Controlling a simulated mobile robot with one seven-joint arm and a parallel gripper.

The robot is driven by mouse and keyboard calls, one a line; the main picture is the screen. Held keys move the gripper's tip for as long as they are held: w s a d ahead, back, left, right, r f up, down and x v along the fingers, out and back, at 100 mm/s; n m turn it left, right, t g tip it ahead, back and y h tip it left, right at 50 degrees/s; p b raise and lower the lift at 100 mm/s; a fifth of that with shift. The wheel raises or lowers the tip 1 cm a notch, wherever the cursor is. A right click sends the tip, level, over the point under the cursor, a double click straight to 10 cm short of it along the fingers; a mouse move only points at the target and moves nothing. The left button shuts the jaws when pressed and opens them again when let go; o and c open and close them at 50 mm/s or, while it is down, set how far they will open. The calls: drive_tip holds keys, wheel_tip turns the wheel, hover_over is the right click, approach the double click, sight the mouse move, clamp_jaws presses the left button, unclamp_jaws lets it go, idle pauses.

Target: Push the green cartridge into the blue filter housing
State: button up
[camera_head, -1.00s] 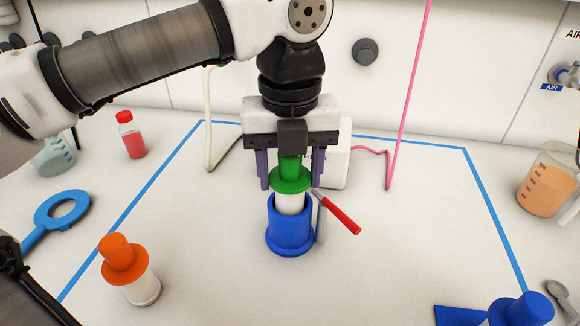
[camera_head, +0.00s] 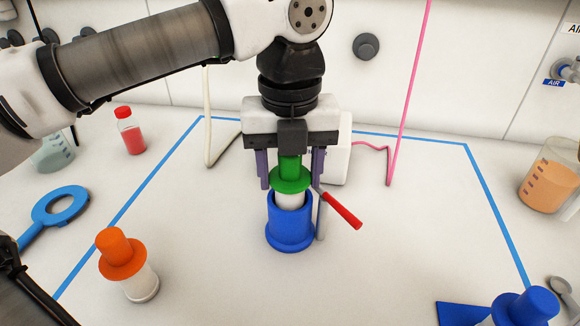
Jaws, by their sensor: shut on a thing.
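The blue filter housing (camera_head: 290,229) stands upright on the white bench. The green cartridge (camera_head: 291,184) has a green top and flange above a white body. Its white lower part is partly inside the housing's mouth, and the green flange sits a little above the rim. My gripper (camera_head: 290,165) is straight above the housing, shut on the cartridge's green top, with its purple fingers pointing down. A valve with a red handle (camera_head: 342,210) is on the housing's right side.
An orange-topped cartridge (camera_head: 122,256) stands front left, with a blue ring tool (camera_head: 60,207) and red bottle (camera_head: 130,131) behind. A blue-capped part (camera_head: 523,306) is front right, below an orange beaker (camera_head: 550,177). A white box (camera_head: 340,155) stands behind my gripper.

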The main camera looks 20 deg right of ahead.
drive_tip(key=shift+f, duration=0.25)
drive_tip(key=shift+r, duration=0.15)
drive_tip(key=shift+r+p, duration=1.9)
drive_tip(key=shift+r, duration=0.6)
drive_tip(key=o, duration=1.1)
wheel_tip(320, 180, up, 14)
drive_tip(key=p, duration=0.2)
drive_tip(key=shift+f+p, duration=0.1)
drive_tip(key=shift+p, duration=0.25)
